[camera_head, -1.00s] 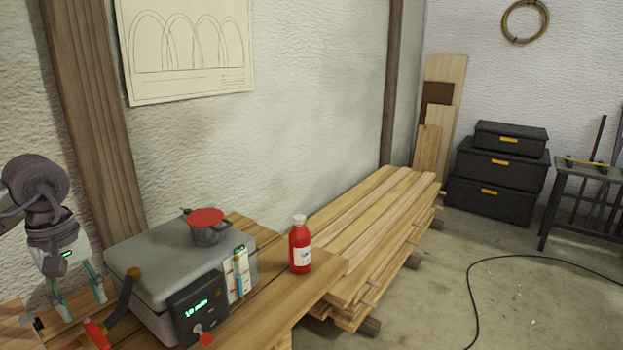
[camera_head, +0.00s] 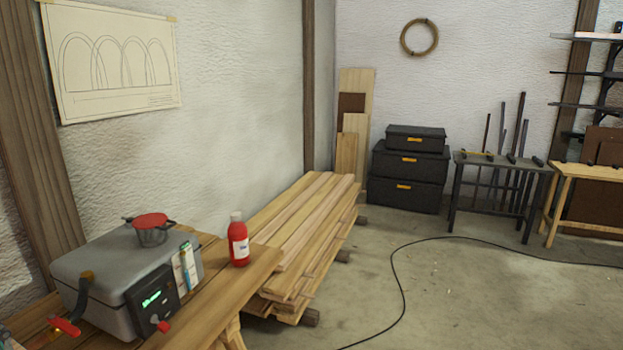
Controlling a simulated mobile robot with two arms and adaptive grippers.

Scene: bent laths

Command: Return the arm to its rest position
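Neither of my grippers nor either arm shows in the head view. A grey box-shaped machine (camera_head: 100,262) with a small green-lit display (camera_head: 151,298) stands on a wooden bench (camera_head: 210,318) at the lower left. A small pot with a red top (camera_head: 150,229) sits on the machine's lid. A red-handled lever (camera_head: 64,326) is at the machine's front left. A red bottle with a pale cap (camera_head: 239,242) stands upright on the bench, right of the machine.
A stack of boards (camera_head: 305,220) lies along the wall beyond the bench. Black cases (camera_head: 408,178) are stacked at the back, beside a dark metal stand (camera_head: 500,165) and a wooden table (camera_head: 590,173). A black cable (camera_head: 400,290) crosses the otherwise open concrete floor on the right.

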